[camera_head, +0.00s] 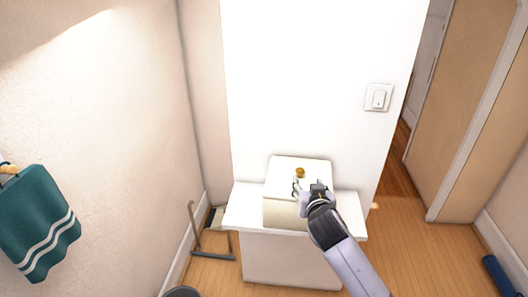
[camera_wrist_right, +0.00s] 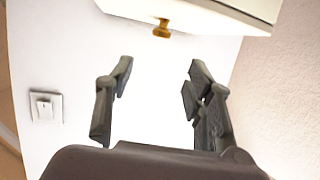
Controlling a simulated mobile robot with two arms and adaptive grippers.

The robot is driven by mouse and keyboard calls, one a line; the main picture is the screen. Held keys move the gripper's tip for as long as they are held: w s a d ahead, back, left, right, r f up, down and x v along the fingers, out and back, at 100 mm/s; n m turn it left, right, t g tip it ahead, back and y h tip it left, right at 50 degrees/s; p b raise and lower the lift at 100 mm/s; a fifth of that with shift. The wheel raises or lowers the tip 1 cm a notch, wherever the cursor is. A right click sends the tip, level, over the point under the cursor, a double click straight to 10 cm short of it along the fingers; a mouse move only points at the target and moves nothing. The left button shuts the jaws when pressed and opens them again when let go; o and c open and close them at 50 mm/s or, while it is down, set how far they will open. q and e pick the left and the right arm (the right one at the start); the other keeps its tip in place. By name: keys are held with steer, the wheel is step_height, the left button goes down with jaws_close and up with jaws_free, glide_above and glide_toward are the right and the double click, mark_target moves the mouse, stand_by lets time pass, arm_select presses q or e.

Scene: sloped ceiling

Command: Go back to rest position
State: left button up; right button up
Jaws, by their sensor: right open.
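My right gripper (camera_head: 307,187) reaches in from the lower right over a white box (camera_head: 283,180) on a small white stand. The box has a round gold knob (camera_head: 300,172), which lies just beyond the fingertips in the head view. In the right wrist view, the gripper (camera_wrist_right: 160,75) has its two dark fingers spread, with nothing between them. The gold knob (camera_wrist_right: 162,29) shows there past the fingertips, apart from them, at the edge of the white box (camera_wrist_right: 205,10). My left gripper is not in view.
The white stand (camera_head: 243,212) is against a white wall with a light switch (camera_head: 378,97). A grey metal frame (camera_head: 213,256) stands left of it. A teal striped towel (camera_head: 36,222) hangs at the left wall. A blue roll (camera_head: 502,276) lies at the right. Wooden floor (camera_head: 415,262) is clear at right.

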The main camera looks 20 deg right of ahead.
steer(key=s+a+f+n+g+y, duration=0.2)
steer(key=s+a+f, duration=0.2)
steer(key=s+f, duration=0.25)
steer(key=s+a+f+n+g+y, duration=0.1)
steer(key=s+a+f+g, duration=0.3)
steer(key=s, duration=0.3)
steer(key=s+a+f+n+g+y, duration=0.25)
steer(key=s+a, duration=0.25)
steer(key=s, duration=0.4)
steer(key=s+a+f+n+g+y, duration=0.15)
steer(key=s+a+f, duration=0.3)
steer(key=s, duration=0.45)
step_height(320, 180, down, 25)
steer(key=s+g+h, duration=0.1)
steer(key=s+d+f+g, duration=0.1)
steer(key=s+d+f, duration=0.2)
steer(key=s+f, duration=1.3)
steer(key=shift+s, duration=0.45)
